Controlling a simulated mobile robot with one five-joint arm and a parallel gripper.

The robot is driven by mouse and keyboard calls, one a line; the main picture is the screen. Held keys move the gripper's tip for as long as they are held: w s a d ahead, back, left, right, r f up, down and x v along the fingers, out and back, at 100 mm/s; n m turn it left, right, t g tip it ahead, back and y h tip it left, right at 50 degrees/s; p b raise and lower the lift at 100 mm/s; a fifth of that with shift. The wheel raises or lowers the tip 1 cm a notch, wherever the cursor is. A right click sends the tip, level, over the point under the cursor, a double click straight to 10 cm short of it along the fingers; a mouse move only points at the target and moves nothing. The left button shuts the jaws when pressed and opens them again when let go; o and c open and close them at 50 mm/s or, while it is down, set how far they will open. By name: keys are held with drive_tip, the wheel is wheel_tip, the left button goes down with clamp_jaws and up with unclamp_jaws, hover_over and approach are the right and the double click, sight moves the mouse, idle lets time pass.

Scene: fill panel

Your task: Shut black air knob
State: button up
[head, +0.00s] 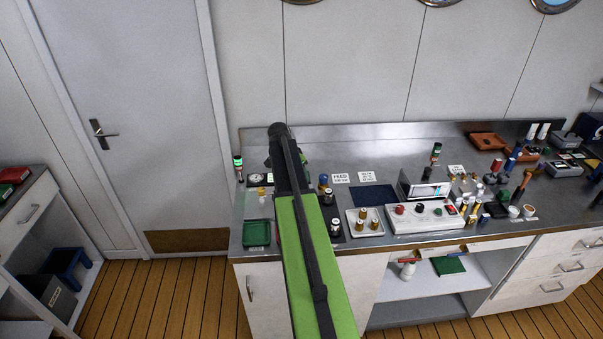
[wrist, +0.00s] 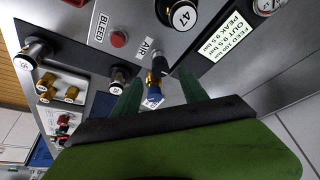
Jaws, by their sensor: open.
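In the wrist view, a grey panel carries an "AIR" label (wrist: 146,48). Beside the label, a small black part (wrist: 161,64) shows above a brass fitting with a blue end (wrist: 155,88). I cannot tell whether that black part is the air knob. My gripper (wrist: 159,88) is open, with its two green fingers on either side of the brass and blue fitting. Contact is not clear. In the head view my arm covers this part of the bench and hides the panel.
A black round piece marked 47 (wrist: 180,14) is near the fingers, and a black white-capped piece (wrist: 118,80) is beside the left finger. A red button (wrist: 119,39) is by the "BLEED" label. The steel bench (head: 395,158) is crowded to the right.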

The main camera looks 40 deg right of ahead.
drive_tip(key=p+v, duration=0.9)
drive_tip(key=v, duration=0.2)
drive_tip(key=shift+r, duration=0.45)
drive_tip(key=w+a+f+n+b, duration=0.2)
drive_tip(key=a+f+b, duration=0.15)
drive_tip(key=a, duration=0.65)
drive_tip(key=w+a+f+n+t+y+b, duration=0.1)
drive_tip(key=w+a+f+b, duration=0.2)
drive_tip(key=a, duration=0.6)
drive_tip(key=w+a+f+n+b, duration=0.15)
drive_tip(key=a+f+b, duration=0.3)
drive_tip(key=a, duration=0.55)
drive_tip(key=s+a+f+n+y+b, duration=0.1)
drive_tip(key=s+a+f+n, duration=0.1)
drive_tip(key=s+a+n, duration=0.4)
drive_tip(key=s+a+f+n+g+y+b, duration=0.1)
drive_tip(key=s+a+n, duration=0.5)
drive_tip(key=a, duration=0.6)
drive_tip(key=shift+s+f+n+y+b, duration=0.4)
drive_tip(key=shift+s+f+y, duration=0.4)
drive_tip(key=shift+s+f, duration=0.15)
